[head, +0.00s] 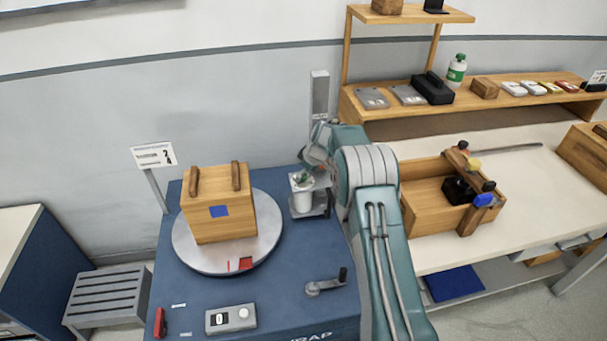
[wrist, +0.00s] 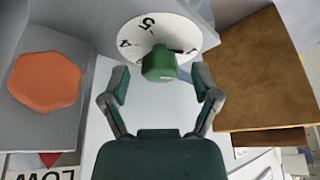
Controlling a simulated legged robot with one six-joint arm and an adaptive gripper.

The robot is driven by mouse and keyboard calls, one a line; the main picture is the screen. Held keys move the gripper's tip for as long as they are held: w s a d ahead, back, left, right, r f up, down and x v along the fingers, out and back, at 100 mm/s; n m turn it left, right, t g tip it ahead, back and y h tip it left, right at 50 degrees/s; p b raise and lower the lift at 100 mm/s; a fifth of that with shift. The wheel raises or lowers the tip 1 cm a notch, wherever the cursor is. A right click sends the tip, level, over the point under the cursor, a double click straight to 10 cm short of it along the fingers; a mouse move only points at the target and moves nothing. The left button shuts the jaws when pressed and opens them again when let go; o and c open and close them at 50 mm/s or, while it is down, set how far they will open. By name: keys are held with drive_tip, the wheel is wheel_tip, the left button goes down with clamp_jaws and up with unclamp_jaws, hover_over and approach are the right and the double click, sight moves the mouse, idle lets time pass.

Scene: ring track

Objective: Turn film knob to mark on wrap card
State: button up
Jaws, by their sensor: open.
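The green film knob (wrist: 158,64) sits on a white numbered dial (wrist: 185,32) at the top of the wrist view. The dial shows marks such as 5 and 4; a pale pointer mark shows low on the knob. My gripper (wrist: 160,82) is open, with one finger on each side of the knob and gaps visible between. In the head view my gripper (head: 318,150) is over the film unit (head: 303,198), and the knob is hard to make out there. The wrap card (head: 154,156) stands on a post at left, showing a 2 above a 4.
A wooden crate (head: 227,222) stands on the round turntable (head: 192,255) on the blue machine top (head: 190,290). A switch box (head: 231,318) and crank (head: 325,286) are in front. The wrist view shows an orange octagonal pad (wrist: 45,82) at left.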

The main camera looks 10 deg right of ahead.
drive_tip(key=shift+f, duration=0.1)
drive_tip(key=shift+c, duration=0.3)
clamp_jaws()
